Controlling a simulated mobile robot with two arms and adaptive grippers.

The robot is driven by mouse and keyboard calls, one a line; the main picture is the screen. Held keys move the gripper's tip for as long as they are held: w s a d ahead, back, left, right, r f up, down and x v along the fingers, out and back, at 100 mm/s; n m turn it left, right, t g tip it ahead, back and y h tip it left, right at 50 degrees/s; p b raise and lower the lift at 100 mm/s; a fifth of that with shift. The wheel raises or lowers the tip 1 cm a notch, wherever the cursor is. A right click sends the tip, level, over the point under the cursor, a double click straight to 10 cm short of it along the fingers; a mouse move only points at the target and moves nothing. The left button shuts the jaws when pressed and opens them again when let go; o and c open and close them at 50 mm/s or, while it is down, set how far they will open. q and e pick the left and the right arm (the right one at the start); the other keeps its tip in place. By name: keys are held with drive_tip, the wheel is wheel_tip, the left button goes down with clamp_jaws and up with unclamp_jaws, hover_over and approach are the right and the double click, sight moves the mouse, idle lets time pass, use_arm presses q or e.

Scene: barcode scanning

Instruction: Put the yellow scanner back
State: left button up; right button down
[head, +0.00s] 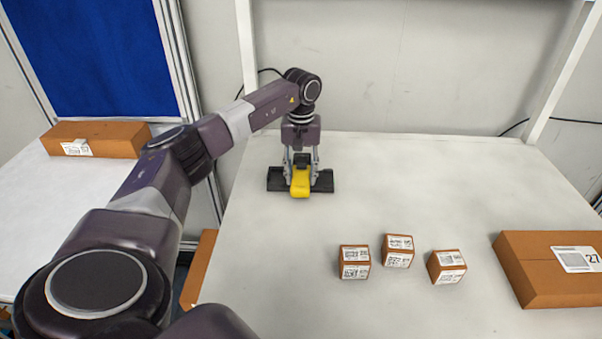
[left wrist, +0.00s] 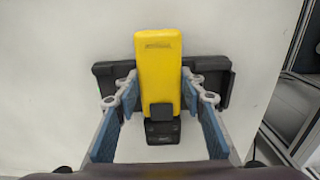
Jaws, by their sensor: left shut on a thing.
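The yellow scanner (head: 300,187) is at the back left of the white table, at a black holder (head: 277,181). My left gripper (head: 301,172) points down over it and is shut on the scanner, with one finger on each side. In the left wrist view the scanner (left wrist: 158,72) lies between the two fingertips (left wrist: 160,84), and the black holder (left wrist: 216,83) spreads out on both sides behind it. Whether the scanner is fully seated in the holder I cannot tell. My right gripper is out of view.
Several small brown boxes with labels, including one box (head: 355,262), stand at the front middle of the table (head: 430,180). A large brown box (head: 550,270) is at the right. Another box (head: 110,139) sits on the left side table. The table's back middle is clear.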

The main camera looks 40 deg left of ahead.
sight(301, 175)
use_arm(q)
drive_tip(key=o, duration=1.1)
drive_tip(key=shift+r+b, duration=1.2)
drive_tip(key=shift+r, duration=4.9)
